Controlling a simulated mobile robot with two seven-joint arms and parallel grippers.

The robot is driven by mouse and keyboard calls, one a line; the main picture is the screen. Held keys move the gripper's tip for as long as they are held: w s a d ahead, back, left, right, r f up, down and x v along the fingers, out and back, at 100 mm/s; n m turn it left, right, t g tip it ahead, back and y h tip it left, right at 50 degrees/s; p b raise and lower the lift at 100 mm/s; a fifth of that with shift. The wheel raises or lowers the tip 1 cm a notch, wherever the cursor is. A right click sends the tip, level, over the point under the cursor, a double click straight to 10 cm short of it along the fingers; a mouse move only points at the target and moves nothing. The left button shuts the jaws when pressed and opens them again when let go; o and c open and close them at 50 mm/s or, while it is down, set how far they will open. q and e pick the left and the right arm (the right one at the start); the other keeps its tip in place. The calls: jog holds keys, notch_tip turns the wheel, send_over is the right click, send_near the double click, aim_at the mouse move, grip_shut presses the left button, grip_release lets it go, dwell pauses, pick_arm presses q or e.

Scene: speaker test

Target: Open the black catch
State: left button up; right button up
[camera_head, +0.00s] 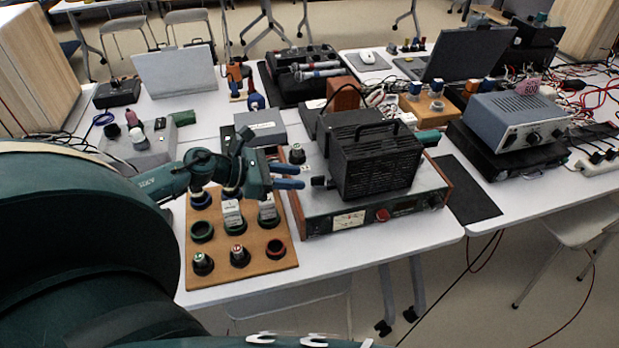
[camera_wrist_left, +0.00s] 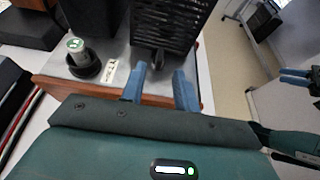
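The black catch (camera_head: 322,182) is a small dark knob-like piece at the left side of a black vented box (camera_head: 378,160). The box has a handle and sits on a wood-sided device (camera_head: 443,187). My left gripper (camera_head: 301,176) has its blue fingers apart, pointing at the catch from the left. In the left wrist view, the catch (camera_wrist_left: 158,60) is a dark piece just beyond the gap between the fingertips (camera_wrist_left: 160,71); I cannot tell whether they touch it. Blue fingers at that view's right edge look like my right gripper (camera_wrist_left: 294,76); their opening is unclear.
A green-topped knob (camera_wrist_left: 82,58) stands on the device near the fingers. A blue-grey instrument (camera_head: 515,118) is farther right. A bare white tabletop strip (camera_head: 385,251) lies in front.

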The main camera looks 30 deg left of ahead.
aim_at(311, 179)
pick_arm(q)
jog(key=shift+x, duration=2.45)
jog(key=shift+c, duration=0.3)
grip_shut()
